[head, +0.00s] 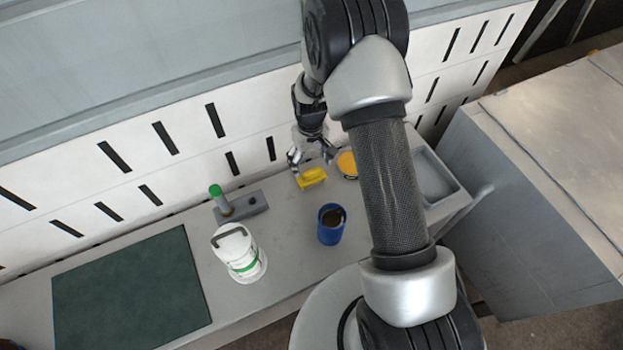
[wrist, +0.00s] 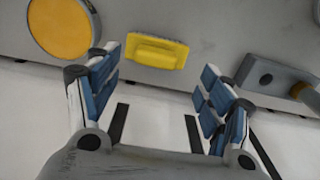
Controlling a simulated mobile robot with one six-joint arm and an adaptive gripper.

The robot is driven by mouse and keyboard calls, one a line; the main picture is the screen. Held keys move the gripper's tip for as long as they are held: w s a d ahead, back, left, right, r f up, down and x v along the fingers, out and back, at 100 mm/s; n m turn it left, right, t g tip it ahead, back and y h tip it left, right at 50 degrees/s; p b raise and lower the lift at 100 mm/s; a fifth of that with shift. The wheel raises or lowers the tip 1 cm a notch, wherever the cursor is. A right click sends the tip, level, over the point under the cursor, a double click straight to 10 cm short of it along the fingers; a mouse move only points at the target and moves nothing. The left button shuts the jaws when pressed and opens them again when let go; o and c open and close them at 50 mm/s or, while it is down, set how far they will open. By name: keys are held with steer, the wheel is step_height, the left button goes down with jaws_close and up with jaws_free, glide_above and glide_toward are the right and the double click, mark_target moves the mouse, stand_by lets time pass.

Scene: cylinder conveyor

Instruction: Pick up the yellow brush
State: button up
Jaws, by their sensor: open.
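The yellow brush (head: 312,177) lies on the grey worktop near the slotted white back wall. In the wrist view the yellow brush (wrist: 157,51) is a small block with a raised top, lying between and beyond my fingertips. My gripper (head: 311,157) is above the worktop by the brush, on the wall side of it. In the wrist view my gripper (wrist: 157,68) is open, with its blue-padded fingers wide apart and nothing between the pads. The brush appears apart from both fingers.
A round yellow-orange object (head: 347,164) lies right of the brush. A blue cup (head: 331,224), a white container (head: 239,254) and a grey block with a green-topped post (head: 243,206) stand nearby. A dark green mat (head: 125,290) covers the left; a grey basin (head: 433,178) is at right.

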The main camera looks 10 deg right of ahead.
mark_target(312, 171)
steer(key=f, duration=0.2)
steer(key=f+b, duration=0.1)
steer(key=f, duration=0.1)
steer(key=f+b, duration=0.1)
steer(key=f, duration=0.1)
steer(key=shift+w+d+f, duration=0.2)
steer(key=shift+w+f, duration=0.05)
steer(key=shift+r, duration=0.1)
steer(key=shift+c, duration=0.5)
steer(key=c, duration=1.1)
